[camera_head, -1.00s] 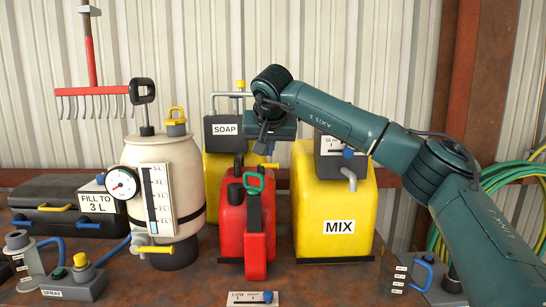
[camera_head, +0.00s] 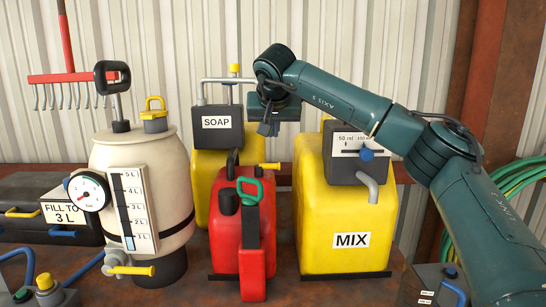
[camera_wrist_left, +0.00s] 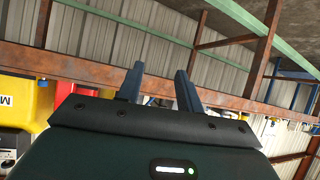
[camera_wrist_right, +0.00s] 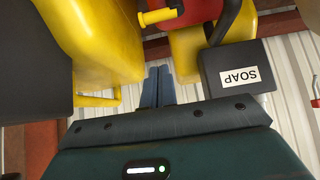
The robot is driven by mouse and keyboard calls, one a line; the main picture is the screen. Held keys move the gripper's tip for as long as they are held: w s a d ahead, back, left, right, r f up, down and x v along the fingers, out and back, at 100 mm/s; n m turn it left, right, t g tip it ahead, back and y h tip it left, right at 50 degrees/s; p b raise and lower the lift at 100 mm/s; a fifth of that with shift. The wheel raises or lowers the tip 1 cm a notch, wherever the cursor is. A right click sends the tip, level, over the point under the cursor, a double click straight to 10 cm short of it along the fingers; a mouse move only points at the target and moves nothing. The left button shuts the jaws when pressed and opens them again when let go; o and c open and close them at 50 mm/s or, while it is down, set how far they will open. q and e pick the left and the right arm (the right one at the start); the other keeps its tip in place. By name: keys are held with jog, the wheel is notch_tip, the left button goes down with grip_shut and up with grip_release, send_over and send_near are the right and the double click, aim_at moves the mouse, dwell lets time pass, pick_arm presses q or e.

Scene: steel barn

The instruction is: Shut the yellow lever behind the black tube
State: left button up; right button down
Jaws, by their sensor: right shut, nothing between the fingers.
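A yellow lever (camera_head: 270,166) sticks out to the right just behind the red can (camera_head: 256,195). A short black tube (camera_head: 232,163) stands at its left, beside the can's top. In the right wrist view the lever (camera_wrist_right: 157,16) shows at the top edge, and a dark curved tube (camera_wrist_right: 224,24) is next to it. My right gripper (camera_head: 268,128) is above the lever, apart from it, between the SOAP box and the MIX tank. Its fingers (camera_wrist_right: 158,85) are together and empty. My left gripper (camera_wrist_left: 158,82) is open and empty, seen only in its own wrist view.
The yellow MIX tank (camera_head: 310,245) stands close on the right, the SOAP box (camera_head: 218,140) on the left. A cream sprayer (camera_head: 115,150) has another yellow lever (camera_head: 138,271) low in front. A yellow bar (camera_wrist_right: 97,100) shows near the right fingers.

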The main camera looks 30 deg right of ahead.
jog(key=p+x, duration=0.1)
jog(key=x, duration=0.9)
jog(key=shift+w+p, duration=0.1)
jog(key=shift+p, duration=0.3)
jog(key=shift+s+a+f, duration=0.15)
jog(key=shift+s+a, duration=0.05)
pick_arm(q)
jog(key=shift+s+a, duration=0.1)
jog(key=shift+a, duration=0.3)
pick_arm(e)
jog(key=shift+s+a+f, duration=0.15)
jog(key=shift+s+a, duration=0.25)
jog(key=shift+s, duration=0.35)
jog(key=shift+s+a+f, duration=0.15)
jog(key=shift+s+a, duration=0.3)
jog(key=shift+s, duration=0.3)
